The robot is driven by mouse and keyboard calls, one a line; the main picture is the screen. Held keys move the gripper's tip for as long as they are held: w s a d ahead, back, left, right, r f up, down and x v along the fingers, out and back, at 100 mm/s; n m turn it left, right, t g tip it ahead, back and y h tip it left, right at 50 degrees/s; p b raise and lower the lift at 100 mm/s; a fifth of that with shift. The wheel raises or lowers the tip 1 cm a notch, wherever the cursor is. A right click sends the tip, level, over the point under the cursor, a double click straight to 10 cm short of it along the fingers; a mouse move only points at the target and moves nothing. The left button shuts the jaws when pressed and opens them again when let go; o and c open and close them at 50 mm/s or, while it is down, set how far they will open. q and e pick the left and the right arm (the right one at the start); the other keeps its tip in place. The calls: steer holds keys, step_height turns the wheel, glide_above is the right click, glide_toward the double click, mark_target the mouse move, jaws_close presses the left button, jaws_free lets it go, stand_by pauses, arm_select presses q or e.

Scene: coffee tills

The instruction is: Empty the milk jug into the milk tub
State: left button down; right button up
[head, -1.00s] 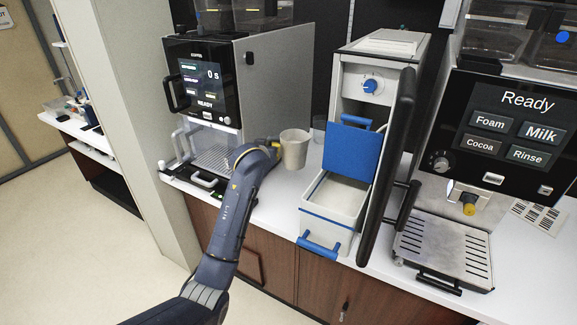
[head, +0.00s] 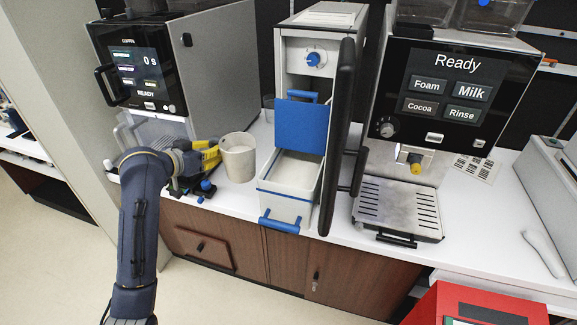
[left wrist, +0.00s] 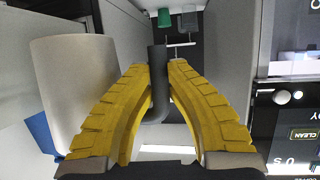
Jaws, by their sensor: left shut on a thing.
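The milk jug (head: 238,160) is a pale cream cup with an open top, held roughly upright left of the milk tub in the head view. Its contents are hard to make out. My left gripper (head: 212,155) has yellow fingers shut on its dark handle (left wrist: 157,75); the jug also fills the left of the left wrist view (left wrist: 75,95). The milk tub (head: 287,208) is a whitish open box with a blue front handle, pulled out of the milk cooler (head: 335,45). A blue flap (head: 301,122) stands upright behind it. My right gripper is out of view.
The cooler's dark open door (head: 340,140) stands just right of the tub. A coffee machine (head: 215,65) is behind the jug; another machine with a drip tray (head: 400,207) is to the right. A red box (head: 430,305) is at lower right.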

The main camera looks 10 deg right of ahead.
mark_target(217, 138)
arm_select(q)
steer(key=shift+s+d+r+m+t+y, duration=0.2)
steer(key=shift+d+r+m, duration=0.2)
steer(key=shift+r, duration=0.5)
steer(key=shift+s+d+r+m+t+y, duration=0.25)
steer(key=shift+r+m, duration=0.2)
steer(key=shift+r, duration=0.45)
steer(key=shift+s+d+r+m+t+y, duration=0.2)
steer(key=shift+d+r+m, duration=0.25)
steer(key=shift+r, duration=0.45)
steer(key=shift+m+y, duration=0.25)
steer(key=shift+m, duration=0.35)
steer(key=shift+s+d+r, duration=0.15)
steer(key=shift+d+r, duration=0.05)
steer(key=shift+r, duration=1.2)
steer(key=shift+s+d+r, duration=0.15)
steer(key=shift+d+r, duration=0.1)
steer(key=shift+r, duration=1.15)
steer(key=shift+s+d+r, duration=0.15)
steer(key=shift+d+r, duration=0.05)
steer(key=shift+r, duration=1.2)
steer(key=shift+s+d+r+m+t, duration=0.25)
steer(key=shift+d+r+m+t, duration=0.05)
steer(key=shift+d+r+t, duration=0.1)
steer(key=shift+r, duration=0.1)
steer(key=shift+s+d+r+y, duration=0.2)
steer(key=shift+d+r+y, duration=0.05)
steer(key=shift+r+y, duration=0.05)
